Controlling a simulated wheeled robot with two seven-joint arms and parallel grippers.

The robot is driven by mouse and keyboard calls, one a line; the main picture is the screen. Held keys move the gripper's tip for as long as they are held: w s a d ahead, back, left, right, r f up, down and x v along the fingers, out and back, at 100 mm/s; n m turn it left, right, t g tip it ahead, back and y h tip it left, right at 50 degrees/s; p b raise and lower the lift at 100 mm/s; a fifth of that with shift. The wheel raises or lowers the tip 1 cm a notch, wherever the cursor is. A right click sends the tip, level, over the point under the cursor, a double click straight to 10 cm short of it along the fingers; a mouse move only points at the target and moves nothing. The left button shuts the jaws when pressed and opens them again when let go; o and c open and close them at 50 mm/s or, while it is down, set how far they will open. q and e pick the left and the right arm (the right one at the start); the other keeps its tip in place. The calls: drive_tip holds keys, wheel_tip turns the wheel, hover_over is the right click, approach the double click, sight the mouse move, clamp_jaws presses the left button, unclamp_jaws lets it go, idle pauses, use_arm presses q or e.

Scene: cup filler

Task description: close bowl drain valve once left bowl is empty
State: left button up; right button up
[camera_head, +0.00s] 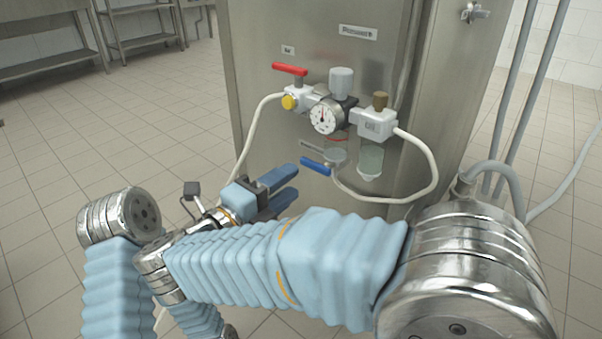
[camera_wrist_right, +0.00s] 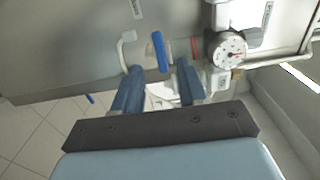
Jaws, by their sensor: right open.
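The bowl drain valve has a blue lever (camera_head: 315,166), just below the left bowl (camera_head: 336,157) on the filter assembly. The lever also shows in the wrist view (camera_wrist_right: 160,52), just ahead of the fingertips and between their lines. My right gripper (camera_head: 296,184) is open and empty, with its blue fingers pointing at the lever from the lower left. The wrist view shows both fingers (camera_wrist_right: 158,76) apart, with no visible grip on the lever. The left bowl is small and greyish; I cannot tell its liquid level. My left gripper is not in view.
A red lever (camera_head: 290,69), a pressure gauge (camera_head: 325,116) and a right bowl (camera_head: 370,160) sit close above and beside the blue lever. White hoses (camera_head: 433,170) loop around the assembly. A steel cabinet (camera_head: 262,60) stands behind it. Tiled floor lies open to the left.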

drive_tip(key=v, duration=0.8)
drive_tip(key=shift+s, duration=0.15)
